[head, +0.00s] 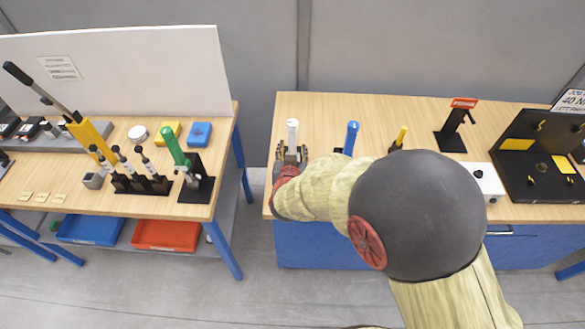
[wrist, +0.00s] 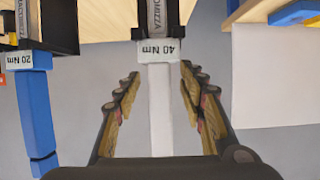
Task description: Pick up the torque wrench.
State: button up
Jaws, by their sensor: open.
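A torque wrench with a white handle (head: 292,129) stands upright at the left end of the right bench. In the wrist view its white grip (wrist: 160,110) runs down the middle, below a "40 Nm" label and a black holder. My gripper (head: 291,155) is around this handle. In the wrist view its open fingers (wrist: 160,88) are on either side of the white grip, with a visible gap on both sides. A blue-handled wrench (head: 351,138) labelled "20 Nm" (wrist: 35,110) is beside it. A yellow-handled one (head: 401,135) is farther right, its lower part hidden by my arm.
On the right bench (head: 330,110) are a black stand with a red label (head: 455,125), a white box (head: 484,180) and a black panel (head: 530,165) near a sign with "40 N". The left bench (head: 225,140), across a gap, holds a green-handled tool (head: 172,146).

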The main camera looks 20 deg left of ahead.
jog(key=shift+w, duration=0.15)
jog(key=shift+c, duration=1)
jog(key=c, duration=0.7)
jog(key=shift+f, duration=0.1)
grip_shut()
